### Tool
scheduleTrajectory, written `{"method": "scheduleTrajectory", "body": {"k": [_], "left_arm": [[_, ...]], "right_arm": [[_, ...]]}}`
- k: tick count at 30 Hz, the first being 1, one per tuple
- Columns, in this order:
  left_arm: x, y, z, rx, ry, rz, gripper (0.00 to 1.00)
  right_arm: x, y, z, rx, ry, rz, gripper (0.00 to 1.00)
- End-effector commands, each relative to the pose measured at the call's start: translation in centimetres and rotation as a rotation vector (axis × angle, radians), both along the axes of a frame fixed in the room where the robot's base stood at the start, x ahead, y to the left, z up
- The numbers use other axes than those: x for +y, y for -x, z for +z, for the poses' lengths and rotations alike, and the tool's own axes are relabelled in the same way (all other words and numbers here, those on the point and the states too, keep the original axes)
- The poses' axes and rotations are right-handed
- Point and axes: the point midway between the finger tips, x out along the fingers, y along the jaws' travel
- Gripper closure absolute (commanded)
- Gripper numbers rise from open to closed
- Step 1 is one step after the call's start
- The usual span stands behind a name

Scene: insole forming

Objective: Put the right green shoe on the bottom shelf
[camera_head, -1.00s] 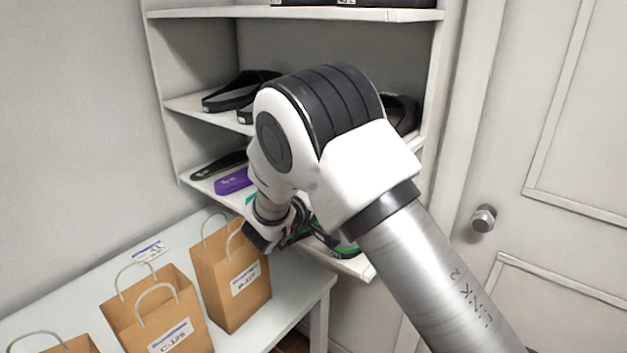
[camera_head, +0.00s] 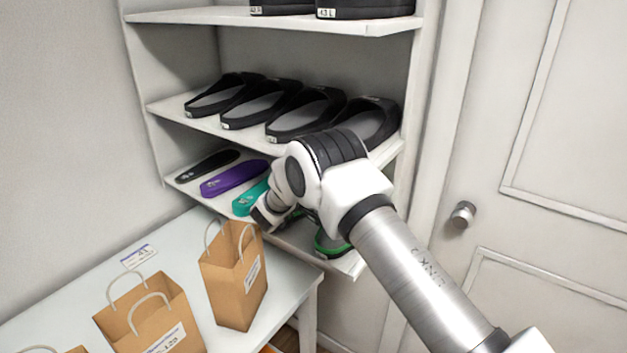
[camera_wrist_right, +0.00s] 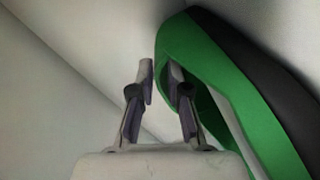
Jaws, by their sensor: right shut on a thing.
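A green and dark shoe (camera_head: 330,246) is at the right end of the bottom shelf (camera_head: 345,265), partly hidden behind my right arm. In the right wrist view a green shoe (camera_wrist_right: 212,52) fills the right side, tilted, its green rim between and against the fingers. My right gripper (camera_wrist_right: 160,82) is shut on that rim. In the head view the right gripper (camera_head: 284,222) is low at the bottom shelf's front, mostly hidden by its own wrist. Whether the shoe rests fully on the shelf cannot be told. My left gripper is not in view.
A black insole (camera_head: 207,165), a purple insole (camera_head: 234,178) and a teal one (camera_head: 250,199) lie left on the bottom shelf. Several black slippers (camera_head: 300,115) fill the middle shelf close above. Paper bags (camera_head: 233,280) stand on the table (camera_head: 190,245) in front.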

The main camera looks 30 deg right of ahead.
Motion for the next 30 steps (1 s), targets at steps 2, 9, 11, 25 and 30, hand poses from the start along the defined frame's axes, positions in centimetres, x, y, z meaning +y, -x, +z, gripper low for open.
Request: {"method": "scheduleTrajectory", "body": {"k": [2,9,11,25,30], "left_arm": [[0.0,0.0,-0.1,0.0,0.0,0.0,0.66],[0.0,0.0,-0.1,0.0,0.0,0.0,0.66],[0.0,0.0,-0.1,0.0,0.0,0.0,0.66],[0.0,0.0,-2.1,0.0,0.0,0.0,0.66],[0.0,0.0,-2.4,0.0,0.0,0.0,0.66]], "right_arm": [[0.0,0.1,-0.2,0.003,-0.002,-0.002,0.74],[0.0,0.1,-0.2,0.002,-0.001,-0.001,0.59],[0.0,0.1,-0.2,0.002,-0.001,-0.001,0.59],[7.4,4.0,1.0,0.001,0.002,0.003,0.59],[9.9,5.5,1.6,0.001,0.001,0.001,0.59]]}}
